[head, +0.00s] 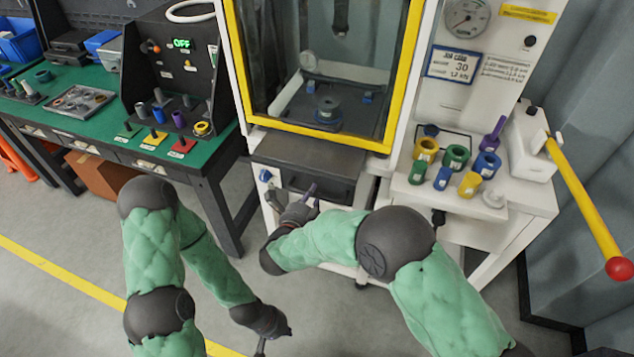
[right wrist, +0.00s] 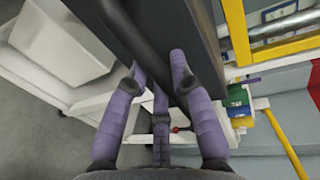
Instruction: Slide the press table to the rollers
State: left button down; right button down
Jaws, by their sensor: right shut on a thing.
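The press table (head: 312,152) shows as a dark grey slab at the front of the press, below the yellow-framed window. A dark bar handle runs along its front; it also shows in the right wrist view (right wrist: 135,35). My right gripper (head: 308,193) is at this front edge, and its purple fingers (right wrist: 158,75) are shut on the bar handle. My left gripper (head: 272,342) hangs low over the floor, away from the press; its fingers are small and partly cut off. I cannot make out the rollers clearly.
A dark round fixture (head: 328,108) stands inside the press. A side shelf (head: 525,205) holds several coloured cylinders. A yellow lever (head: 580,195) with a red knob reaches out at the right. A green workbench (head: 95,125) stands at left. The floor in front is open.

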jog(key=v, duration=0.3)
jog(key=f+v, duration=0.1)
jog(key=v, duration=0.1)
jog(key=shift+s+a+f+p, duration=0.15)
jog(key=shift+s+p, duration=0.15)
jog(key=shift+s, duration=0.2)
jog(key=c, duration=1)
grip_release()
jog(key=shift+c, duration=0.2)
jog(key=v, duration=1.2)
jog(key=shift+w, duration=0.15)
